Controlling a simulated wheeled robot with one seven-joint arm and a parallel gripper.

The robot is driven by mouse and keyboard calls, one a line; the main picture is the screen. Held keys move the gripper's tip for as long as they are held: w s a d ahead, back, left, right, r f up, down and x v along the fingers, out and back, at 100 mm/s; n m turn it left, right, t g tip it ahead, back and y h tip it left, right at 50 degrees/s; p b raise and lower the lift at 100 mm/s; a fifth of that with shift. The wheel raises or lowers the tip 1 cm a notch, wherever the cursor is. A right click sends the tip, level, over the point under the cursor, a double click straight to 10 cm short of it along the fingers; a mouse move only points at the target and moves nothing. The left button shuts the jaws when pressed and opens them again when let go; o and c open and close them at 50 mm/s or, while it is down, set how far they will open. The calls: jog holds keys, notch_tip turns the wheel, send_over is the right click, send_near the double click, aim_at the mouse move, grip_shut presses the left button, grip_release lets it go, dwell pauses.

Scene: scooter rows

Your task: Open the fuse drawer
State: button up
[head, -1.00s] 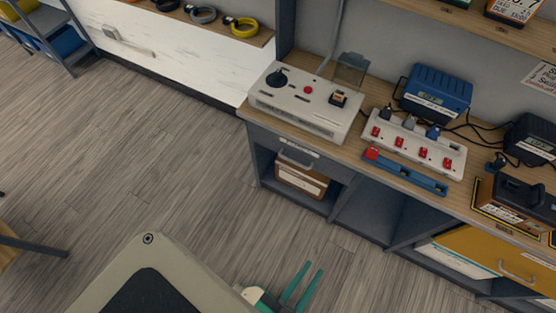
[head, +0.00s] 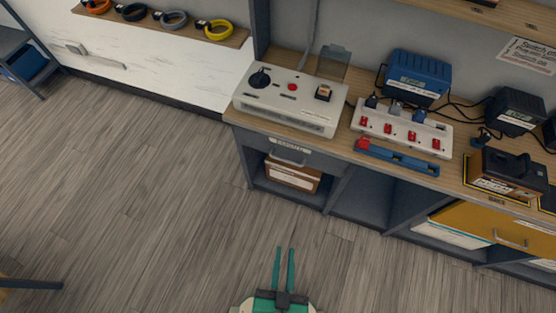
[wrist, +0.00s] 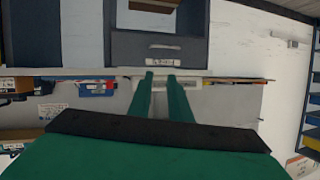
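The fuse drawer (head: 290,152) is a grey front under the wooden bench top, below the white control box. It looks shut, with a pale label and a bar handle (head: 288,161). The label's text is too small to read. The drawer front also shows upside down at the top of the wrist view (wrist: 133,45), with its handle (wrist: 165,47). My gripper (head: 285,249) has two green fingers, parallel and apart, with nothing between them. It is in front of the bench, below the drawer in the head picture and not touching it.
A brown box (head: 292,174) sits in the open cubby below the drawer. The white control box (head: 285,113), a power strip (head: 402,128) and a blue charger (head: 418,76) stand on the bench. A yellow drawer (head: 475,222) is at right.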

jog(key=w+f+m+g, duration=0.2)
jog(key=w+f+m, duration=0.1)
jog(key=f, duration=0.5)
jog(key=w+f+m+g, duration=0.2)
jog(key=w+f+m, duration=0.1)
jog(key=f, duration=0.5)
jog(key=m+y, duration=0.6)
jog(key=y, duration=0.7)
send_near(286, 161)
jog(key=shift+g, duration=0.4)
jog(key=x, duration=1)
jog(key=shift+w, duration=0.35)
jog(key=shift+f, duration=0.1)
grip_shut()
